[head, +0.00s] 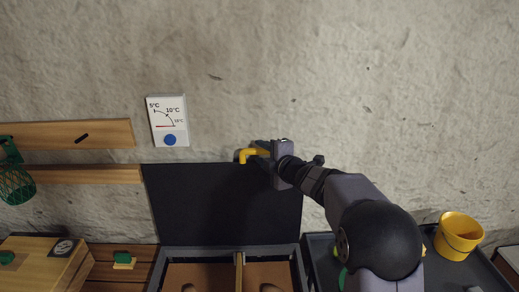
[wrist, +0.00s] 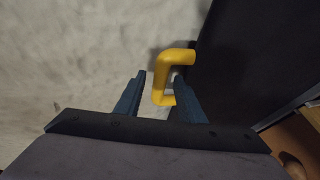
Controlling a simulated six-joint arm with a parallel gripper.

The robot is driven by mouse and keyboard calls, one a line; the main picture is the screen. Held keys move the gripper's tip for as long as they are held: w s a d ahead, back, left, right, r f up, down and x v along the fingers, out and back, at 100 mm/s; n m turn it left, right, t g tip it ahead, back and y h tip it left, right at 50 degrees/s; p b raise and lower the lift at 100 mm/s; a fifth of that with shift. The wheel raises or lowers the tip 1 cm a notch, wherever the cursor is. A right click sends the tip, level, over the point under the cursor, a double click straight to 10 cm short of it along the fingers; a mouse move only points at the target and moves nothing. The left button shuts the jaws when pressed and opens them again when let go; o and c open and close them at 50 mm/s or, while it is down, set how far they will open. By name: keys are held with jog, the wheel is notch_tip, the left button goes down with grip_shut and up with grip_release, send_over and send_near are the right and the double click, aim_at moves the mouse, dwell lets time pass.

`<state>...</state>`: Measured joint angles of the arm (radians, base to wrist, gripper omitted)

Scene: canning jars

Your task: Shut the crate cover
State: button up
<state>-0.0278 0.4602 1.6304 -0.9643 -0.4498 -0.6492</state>
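The crate (head: 162,262) stands at the bottom of the head view with its dark cover (head: 215,205) raised, nearly upright by the wall. A yellow handle (head: 243,156) sits at the cover's top edge; in the wrist view the handle (wrist: 177,56) is a C shape beside the dark panel (wrist: 235,65). My gripper (head: 262,147) is at the handle. In the wrist view my gripper (wrist: 157,90) is open, its fingers on either side of the handle's upright bar. A gap shows on the left finger's side. The right fingertip overlaps the handle's opening; contact there cannot be told.
The crate has a wooden divider (head: 239,272) and brown contents. A yellow bucket (head: 458,237) stands in a dark tray (head: 433,268) at right. A wooden box (head: 40,262) is at left. Wall rails (head: 70,134), a green net (head: 15,184) and a thermometer card (head: 168,120) are on the wall.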

jog(key=shift+p+x, duration=0.3)
jog(key=shift+x, duration=0.8)
grip_shut()
jog(key=shift+s+f+b, duration=0.1)
jog(key=shift+s+b, duration=0.1)
jog(key=shift+b, duration=0.3)
